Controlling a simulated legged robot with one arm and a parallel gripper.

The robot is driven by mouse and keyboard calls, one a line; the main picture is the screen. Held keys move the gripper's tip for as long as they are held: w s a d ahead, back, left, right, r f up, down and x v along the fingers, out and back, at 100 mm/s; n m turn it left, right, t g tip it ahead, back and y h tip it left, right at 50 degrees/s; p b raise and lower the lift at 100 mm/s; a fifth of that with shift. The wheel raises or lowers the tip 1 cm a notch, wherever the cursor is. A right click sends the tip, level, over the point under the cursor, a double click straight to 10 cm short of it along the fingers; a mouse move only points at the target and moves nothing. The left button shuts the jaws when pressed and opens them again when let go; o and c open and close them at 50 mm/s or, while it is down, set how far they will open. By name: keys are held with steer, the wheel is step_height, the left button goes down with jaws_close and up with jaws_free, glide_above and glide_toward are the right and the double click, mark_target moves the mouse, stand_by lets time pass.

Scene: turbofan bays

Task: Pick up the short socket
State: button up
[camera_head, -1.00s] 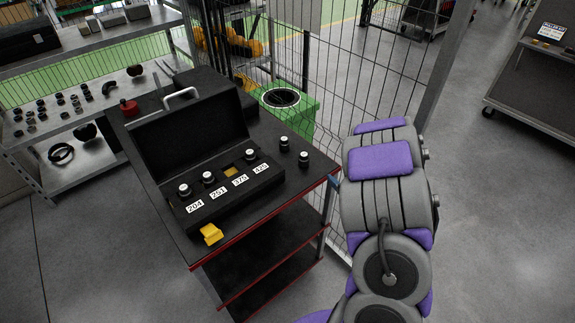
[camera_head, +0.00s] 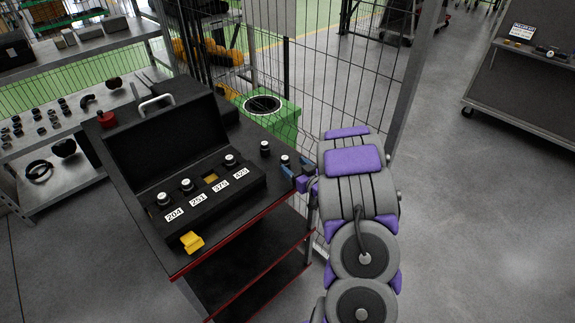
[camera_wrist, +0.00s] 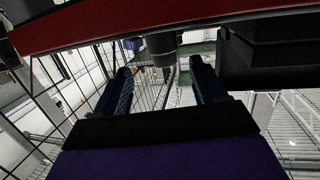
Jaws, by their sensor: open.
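Two loose dark sockets with bright tops stand on the cart top right of the case: one farther back (camera_head: 265,149) and one near the right edge (camera_head: 285,161). I cannot tell surely which is the short socket. My gripper (camera_head: 298,178), with blue fingers, is at the cart's right edge, close to the nearer socket. In the wrist view my gripper (camera_wrist: 162,82) is open, and a dark cylindrical socket (camera_wrist: 161,48) shows beyond and between the fingertips, apart from them. The rest of my gripper is partly hidden by my arm in the head view.
The open black case (camera_head: 180,130) on the cart holds several sockets above labels 204, 251, 375 and 425; one slot (camera_head: 211,178) shows yellow. A yellow piece (camera_head: 192,242) sits at the case's front. A wire fence (camera_head: 340,80) and green bin (camera_head: 285,125) stand behind.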

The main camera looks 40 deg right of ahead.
mark_target(288, 162)
steer(key=shift+w+a+r, duration=0.15)
steer(key=shift+w+a, duration=0.3)
steer(key=shift+a, duration=0.3)
steer(key=shift+w+a, duration=0.1)
steer(key=shift+w, duration=0.1)
steer(key=w+d, duration=0.1)
steer(key=w+d+b, duration=0.1)
steer(key=w, duration=0.1)
steer(key=w+f, duration=0.1)
steer(key=shift+w+d+f+b, duration=0.1)
steer(key=shift+w+d+b, duration=0.3)
steer(key=shift+s+a, duration=0.1)
steer(key=shift+a, duration=0.3)
steer(key=shift+a+r, duration=0.25)
steer(key=shift+a, duration=0.2)
steer(key=shift+c, duration=1.3)
steer(key=shift+d, duration=0.1)
steer(key=c, duration=0.3)
steer(key=shift+d+f, duration=0.15)
steer(key=shift+d, duration=0.3)
steer(key=c, duration=0.5)
steer(key=shift+c, duration=0.6)
steer(key=shift+a, duration=0.25)
